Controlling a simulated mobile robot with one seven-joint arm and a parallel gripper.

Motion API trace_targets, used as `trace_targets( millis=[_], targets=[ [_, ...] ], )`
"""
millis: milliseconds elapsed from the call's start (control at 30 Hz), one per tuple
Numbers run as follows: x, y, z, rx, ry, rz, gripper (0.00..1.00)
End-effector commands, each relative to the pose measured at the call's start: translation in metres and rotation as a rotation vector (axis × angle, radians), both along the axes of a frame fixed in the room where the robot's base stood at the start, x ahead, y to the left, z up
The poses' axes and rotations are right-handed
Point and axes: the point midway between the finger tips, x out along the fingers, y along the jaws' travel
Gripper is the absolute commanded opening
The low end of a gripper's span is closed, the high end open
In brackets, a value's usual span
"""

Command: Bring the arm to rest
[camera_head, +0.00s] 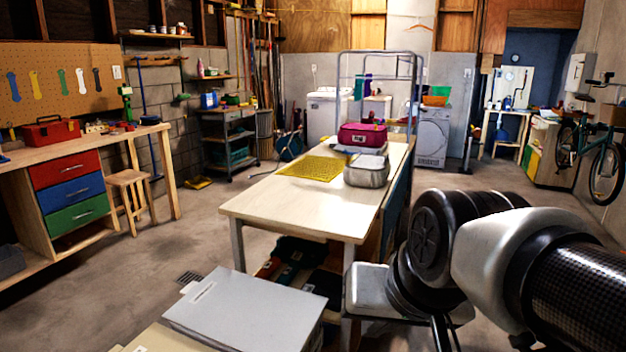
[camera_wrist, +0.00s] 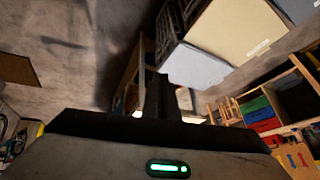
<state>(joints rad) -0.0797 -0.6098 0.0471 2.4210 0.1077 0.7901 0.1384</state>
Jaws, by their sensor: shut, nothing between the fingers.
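My arm fills the lower right of the head view, folded close to my body, with black joints and a white shell. My gripper (camera_wrist: 159,88) shows in the wrist view as dark fingers held together, with nothing between them. A grey hand body with a green light lies below them in that view. In the head view I cannot make out the fingertips. The gripper appears apart from the furniture.
A wooden work table (camera_head: 270,210) stands ahead, with a yellow mat (camera_head: 311,168), a magenta case (camera_head: 362,135) and a grey case (camera_head: 366,171) on it. A grey-lidded box (camera_head: 245,305) is near front. A workbench (camera_head: 128,137) stands left.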

Motion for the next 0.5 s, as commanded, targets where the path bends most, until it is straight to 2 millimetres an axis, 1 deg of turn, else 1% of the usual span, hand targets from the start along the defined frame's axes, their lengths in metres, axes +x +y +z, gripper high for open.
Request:
trace_targets(
  millis=[33,100,167,200,233,367,467,500],
  targets=[
    [-0.013,-0.018,-0.002,-0.040,0.002,0.001,0.00],
    [-0.031,-0.039,-0.007,-0.097,0.017,0.013,0.00],
    [-0.047,-0.057,-0.012,-0.144,0.031,0.022,0.00],
    [-0.050,-0.060,0.002,-0.156,0.037,0.029,0.00],
    [-0.048,-0.058,0.014,-0.154,0.037,0.031,0.00],
    [-0.047,-0.057,0.044,-0.152,0.038,0.031,0.00],
    [-0.047,-0.057,0.072,-0.150,0.037,0.031,0.00],
    [-0.047,-0.057,0.084,-0.149,0.037,0.031,0.00]
  ],
)
